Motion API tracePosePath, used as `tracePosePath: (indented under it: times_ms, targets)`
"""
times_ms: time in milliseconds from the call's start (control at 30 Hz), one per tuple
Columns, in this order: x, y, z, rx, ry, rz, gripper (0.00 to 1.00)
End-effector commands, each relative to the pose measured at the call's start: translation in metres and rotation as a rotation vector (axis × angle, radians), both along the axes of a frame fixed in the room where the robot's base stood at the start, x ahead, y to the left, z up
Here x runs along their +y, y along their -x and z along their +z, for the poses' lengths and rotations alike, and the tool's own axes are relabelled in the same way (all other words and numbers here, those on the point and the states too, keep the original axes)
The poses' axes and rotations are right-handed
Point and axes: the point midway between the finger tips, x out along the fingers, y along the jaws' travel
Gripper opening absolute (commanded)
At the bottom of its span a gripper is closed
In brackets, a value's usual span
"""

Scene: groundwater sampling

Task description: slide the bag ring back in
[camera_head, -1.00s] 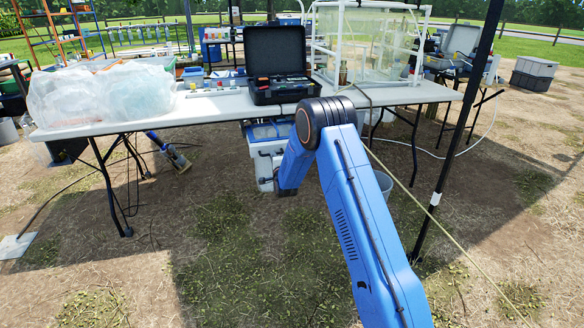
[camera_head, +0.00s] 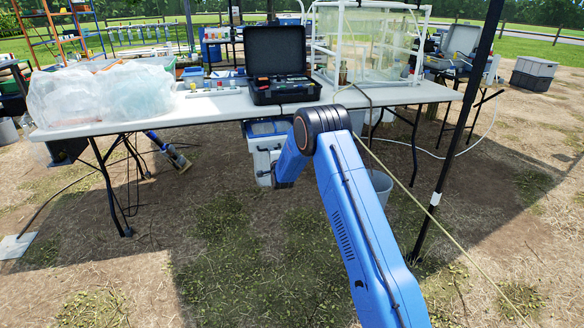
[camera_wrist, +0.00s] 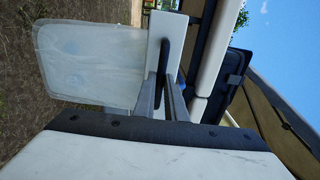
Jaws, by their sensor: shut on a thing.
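In the wrist view, which is turned on its side, my gripper (camera_wrist: 163,98) is shut on a dark bar handle (camera_wrist: 163,62) on a white front plate. This looks like the front of the bag ring (camera_wrist: 167,28). A translucent whitish bag (camera_wrist: 88,58) hangs from the plate's lower side. How far the ring is in or out cannot be told. In the head view, a white box (camera_head: 261,165) stands under the table, behind the end of my arm. My fingers and the handle are hidden there.
A long table (camera_head: 185,109) stands above the box, carrying clear plastic bags (camera_head: 100,94), an open black case (camera_head: 281,75) and a clear tank (camera_head: 365,45). A dark pole (camera_head: 455,150) and a taut cord stand right of my arm. A grey bucket (camera_head: 381,187) sits behind my arm.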

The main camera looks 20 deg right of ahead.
Motion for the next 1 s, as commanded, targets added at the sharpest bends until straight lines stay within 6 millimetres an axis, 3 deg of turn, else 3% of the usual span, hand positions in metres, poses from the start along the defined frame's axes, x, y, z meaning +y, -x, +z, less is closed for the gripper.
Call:
tracePosePath:
  times_ms: [700,1000]
  targets:
    - [0.000,-0.068,-0.001,0.001,0.000,0.000,0.00]
    - [0.000,-0.073,-0.001,0.002,0.000,0.000,0.00]
